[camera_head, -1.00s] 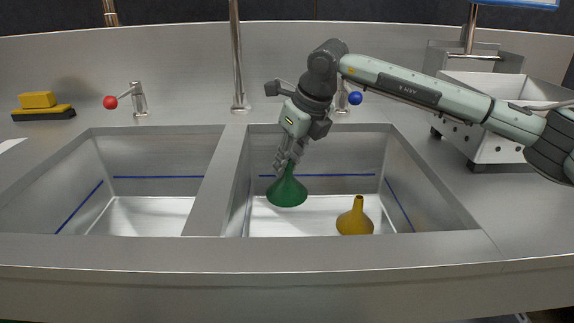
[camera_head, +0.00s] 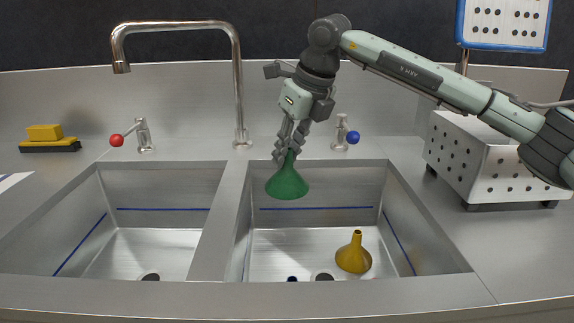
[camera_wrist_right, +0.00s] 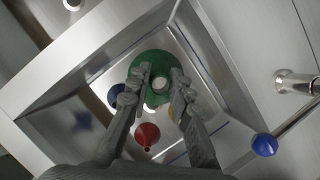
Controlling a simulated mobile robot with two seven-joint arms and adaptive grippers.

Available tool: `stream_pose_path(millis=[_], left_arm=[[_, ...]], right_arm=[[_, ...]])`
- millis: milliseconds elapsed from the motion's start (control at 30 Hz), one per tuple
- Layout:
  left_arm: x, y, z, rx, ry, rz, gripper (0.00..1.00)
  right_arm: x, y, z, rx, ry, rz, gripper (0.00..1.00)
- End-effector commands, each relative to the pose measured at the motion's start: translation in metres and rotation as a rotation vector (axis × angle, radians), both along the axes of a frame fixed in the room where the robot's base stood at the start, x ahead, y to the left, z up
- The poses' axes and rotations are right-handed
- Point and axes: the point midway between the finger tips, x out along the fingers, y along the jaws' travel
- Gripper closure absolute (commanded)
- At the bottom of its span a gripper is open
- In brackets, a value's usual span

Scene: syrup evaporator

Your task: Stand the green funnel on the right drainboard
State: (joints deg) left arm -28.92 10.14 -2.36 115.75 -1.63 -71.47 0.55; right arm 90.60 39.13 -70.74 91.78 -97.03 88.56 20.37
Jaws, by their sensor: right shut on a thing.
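The green funnel (camera_head: 288,184) is held wide end down above the right basin (camera_head: 290,242). My right gripper (camera_head: 288,157) is shut on its narrow spout. In the right wrist view, the fingers (camera_wrist_right: 158,88) close around the spout and the green cone (camera_wrist_right: 150,63) spreads below them. The right drainboard (camera_head: 440,230) is the flat steel to the right of the right basin; its front part is bare. My left gripper is not in view.
A yellow funnel (camera_head: 353,256) stands in the right basin. The wrist view also shows a red funnel (camera_wrist_right: 146,135) and a blue object (camera_wrist_right: 115,97), partly hidden. A perforated steel box (camera_head: 500,165) stands at the right. A blue-knobbed tap (camera_head: 341,134) and a tall faucet (camera_head: 240,90) stand behind the basins.

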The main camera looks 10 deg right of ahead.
Motion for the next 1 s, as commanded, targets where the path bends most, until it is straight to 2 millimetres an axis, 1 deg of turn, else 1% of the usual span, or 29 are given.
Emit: stream_pose_path(millis=[33,300,500,633,1000], left_arm=[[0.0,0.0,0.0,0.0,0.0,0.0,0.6],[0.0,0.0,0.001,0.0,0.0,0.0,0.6],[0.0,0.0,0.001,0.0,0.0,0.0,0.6],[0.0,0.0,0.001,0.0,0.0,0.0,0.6],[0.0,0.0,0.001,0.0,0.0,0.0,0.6]], right_arm=[[0.0,0.001,0.007,0.001,-0.002,0.001,1.0],[0.0,0.0,0.04,0.0,-0.002,0.002,1.0],[0.0,0.001,0.06,0.0,0.0,0.002,1.0],[0.0,0.0,0.065,0.0,0.0,0.001,1.0],[0.0,0.0,0.065,0.0,0.0,0.001,1.0]])
